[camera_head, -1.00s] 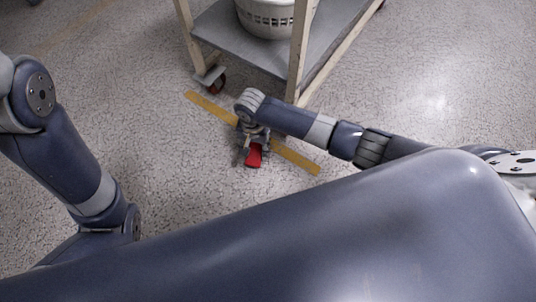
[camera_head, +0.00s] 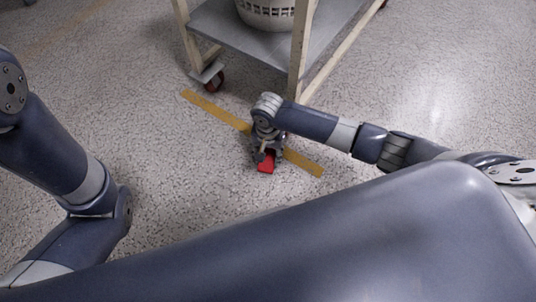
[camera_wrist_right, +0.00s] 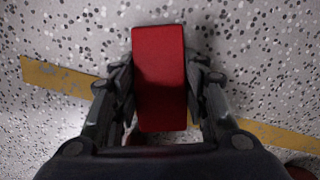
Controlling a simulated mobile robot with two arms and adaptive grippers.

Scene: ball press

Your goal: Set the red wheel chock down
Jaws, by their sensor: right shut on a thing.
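The red wheel chock (camera_head: 266,163) shows just below my right gripper (camera_head: 264,158) in the head view, near the yellow floor line. In the right wrist view the chock (camera_wrist_right: 160,80) is a red block between the two dark fingers of my right gripper (camera_wrist_right: 160,85), which is shut on it. Speckled floor shows around the chock; whether it touches the floor I cannot tell. My left arm is at the left of the head view, but its gripper is out of view.
A cart (camera_head: 245,40) with a grey shelf, pale legs and a caster wheel (camera_head: 215,80) stands behind my right gripper. A white basket (camera_head: 266,14) is on its shelf. A yellow line (camera_head: 215,110) crosses the floor. The floor left of my right gripper is clear.

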